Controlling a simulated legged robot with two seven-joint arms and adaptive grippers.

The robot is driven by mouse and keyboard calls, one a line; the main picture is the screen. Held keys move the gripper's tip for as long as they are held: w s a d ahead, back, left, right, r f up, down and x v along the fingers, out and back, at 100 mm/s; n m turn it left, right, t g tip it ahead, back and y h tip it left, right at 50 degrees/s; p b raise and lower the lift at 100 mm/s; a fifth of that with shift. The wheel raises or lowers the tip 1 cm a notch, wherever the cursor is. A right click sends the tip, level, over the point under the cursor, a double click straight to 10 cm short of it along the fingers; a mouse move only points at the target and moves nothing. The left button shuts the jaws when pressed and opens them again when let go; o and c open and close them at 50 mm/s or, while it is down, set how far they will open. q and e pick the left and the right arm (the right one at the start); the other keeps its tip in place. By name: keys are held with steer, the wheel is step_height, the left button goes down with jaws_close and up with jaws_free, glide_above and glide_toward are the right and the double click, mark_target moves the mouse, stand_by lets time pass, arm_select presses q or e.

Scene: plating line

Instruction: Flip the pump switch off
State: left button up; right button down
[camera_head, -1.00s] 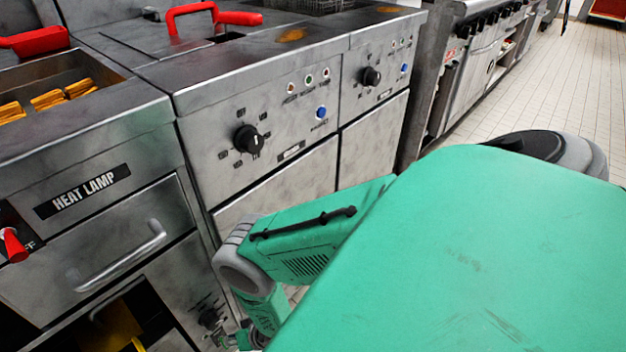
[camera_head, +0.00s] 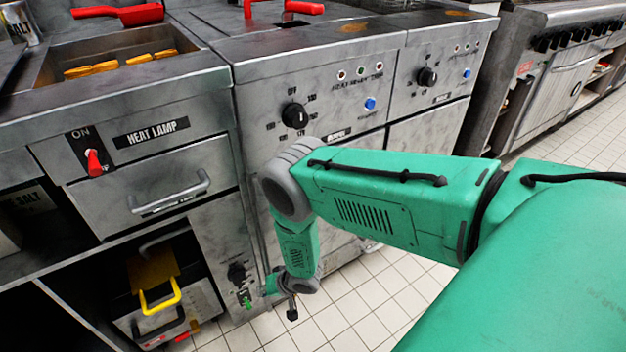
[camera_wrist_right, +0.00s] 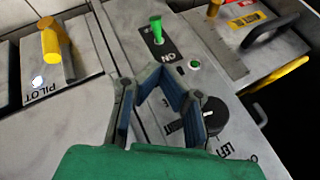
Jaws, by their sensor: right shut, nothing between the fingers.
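A small green lever switch (camera_wrist_right: 156,30) stands on a dark plate with an ON label beside it, in the right wrist view. I take it to be the pump switch; the word pump is not readable. It shows small in the head view (camera_head: 247,301), low on the fryer's cabinet front. My right gripper (camera_wrist_right: 161,70) is shut and empty, its blue-padded fingers just short of the green switch and apart from it in the picture. In the head view the right gripper (camera_head: 291,307) is small, beside the panel and to the right of the switch. My left gripper is not in view.
A black dial (camera_wrist_right: 202,120) lies beside the fingers, and a yellow lever (camera_wrist_right: 50,42) stands by a PILOT label. A red switch (camera_head: 94,163) sits on the heat lamp panel. A yellow handle (camera_head: 160,297) is in the open cabinet. Tiled floor is free at right.

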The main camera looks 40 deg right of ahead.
steer(key=s+d+r+n+g+h+p, duration=0.2)
steer(key=s+r+p, duration=0.6)
steer(key=s+r, duration=0.9)
steer(key=shift+d+r+n+g+h, duration=0.3)
steer(key=shift+d+r+n+g, duration=0.15)
steer(key=shift+r+n+g, duration=0.2)
steer(key=s+d+r+n+g+h+p, duration=0.1)
steer(key=s+r+n+g+p, duration=0.1)
steer(key=s+r, duration=1)
steer(key=r+n+p, duration=0.1)
steer(key=p, duration=0.1)
steer(key=shift+d+r+g+p, duration=0.2)
steer(key=shift+r+g+p, duration=0.1)
steer(key=shift+g+p, duration=0.1)
steer(key=shift+w, duration=0.1)
stand_by(0.4)
